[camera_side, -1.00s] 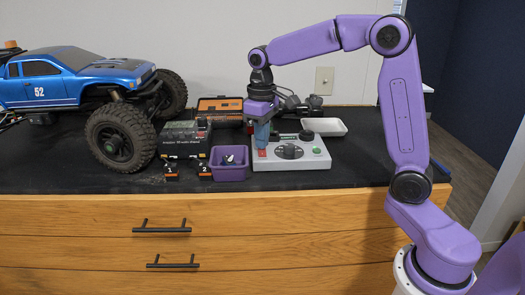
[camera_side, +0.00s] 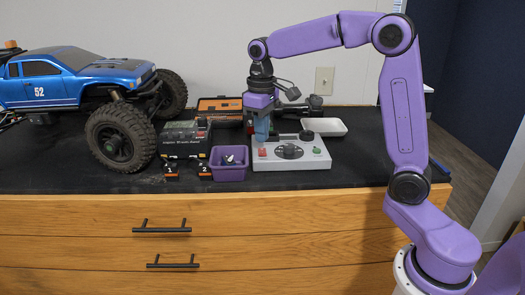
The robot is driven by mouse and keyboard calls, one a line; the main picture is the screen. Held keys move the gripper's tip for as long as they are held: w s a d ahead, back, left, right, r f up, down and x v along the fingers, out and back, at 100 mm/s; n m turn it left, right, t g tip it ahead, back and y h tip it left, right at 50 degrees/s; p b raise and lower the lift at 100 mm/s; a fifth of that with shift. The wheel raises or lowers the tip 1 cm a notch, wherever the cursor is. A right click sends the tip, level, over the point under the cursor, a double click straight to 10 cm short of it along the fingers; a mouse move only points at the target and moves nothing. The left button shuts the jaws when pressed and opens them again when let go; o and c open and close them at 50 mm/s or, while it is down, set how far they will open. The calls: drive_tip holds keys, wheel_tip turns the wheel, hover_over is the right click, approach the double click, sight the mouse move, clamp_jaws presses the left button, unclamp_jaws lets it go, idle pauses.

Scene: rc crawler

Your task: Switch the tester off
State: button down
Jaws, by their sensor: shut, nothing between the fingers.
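A light grey control box (camera_side: 291,164), which looks like the tester, sits on the dark mat right of centre. It has a red switch (camera_side: 262,152) at its left, a dark round dial (camera_side: 289,151) in the middle, a black knob (camera_side: 306,135) at the back and a small green part (camera_side: 316,150) at the right. The position of the red switch is too small to tell. My gripper (camera_side: 262,139) points down just above and behind the red switch, with its blue fingers shut and empty. It hides the box's back left part.
A purple bin (camera_side: 229,172) with small parts stands close left of the box. A black unit (camera_side: 184,144), orange number tags and a blue truck (camera_side: 70,80) stand farther left. An orange-edged case (camera_side: 215,104) and a white tray (camera_side: 328,127) lie behind.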

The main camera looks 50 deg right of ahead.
sight(262, 149)
drive_tip(key=shift+r, duration=2.25)
drive_tip(key=s+a+f+n, duration=0.1)
drive_tip(key=s+f+n, duration=0.2)
drive_tip(key=s, duration=0.7)
drive_tip(key=s+a+f+n, duration=0.2)
drive_tip(key=s+f, duration=0.3)
drive_tip(key=s, duration=0.5)
drive_tip(key=s+a+f+n, duration=0.1)
drive_tip(key=s+f+n, duration=0.2)
drive_tip(key=s, duration=0.7)
drive_tip(key=shift+a+f+n, duration=0.25)
drive_tip(key=shift+f+n, duration=0.15)
drive_tip(key=shift+n, duration=0.4)
